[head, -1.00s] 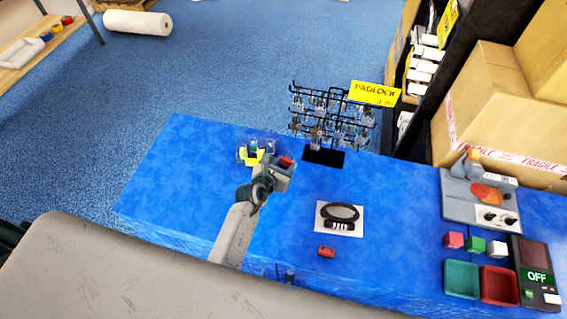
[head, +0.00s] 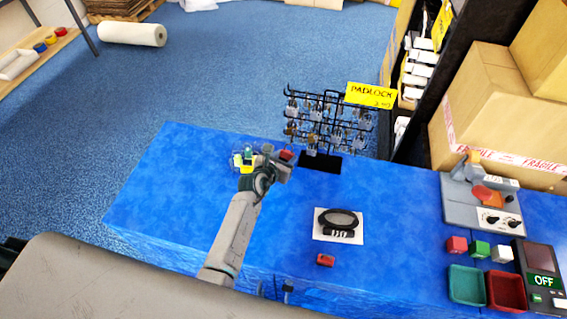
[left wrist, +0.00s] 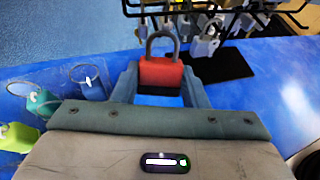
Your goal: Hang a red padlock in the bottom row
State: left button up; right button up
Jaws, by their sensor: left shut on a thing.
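My left gripper (head: 281,160) is shut on a red padlock (left wrist: 160,75), which shows upright between the fingers in the left wrist view, its grey shackle pointing up. In the head view the padlock shows only as a small red patch (head: 287,154). The black wire rack (head: 330,95) with several grey and brass padlocks stands just beyond, under a yellow PADLOCK sign (head: 371,95). In the left wrist view the rack's lowest wires (left wrist: 195,10) are above and behind the held padlock, apart from it. A second red padlock (head: 325,260) lies on the blue table. My right gripper is not in view.
Colored key tags (head: 246,159) lie left of my gripper. A coiled cable lock on a white card (head: 338,224) lies to the right. Green (head: 467,284) and red trays (head: 506,290) sit at the right. The table's left part is clear.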

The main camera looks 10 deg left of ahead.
pick_arm(q)
jog(key=shift+w+f+b, duration=0.15)
jog(key=shift+w+b, duration=0.45)
jog(key=shift+w, duration=0.25)
jog(key=shift+w+f, duration=0.1)
jog(key=shift+w, duration=0.6)
jog(key=shift+f, duration=0.1)
jog(key=o, duration=1)
jog(key=shift+c, duration=0.2)
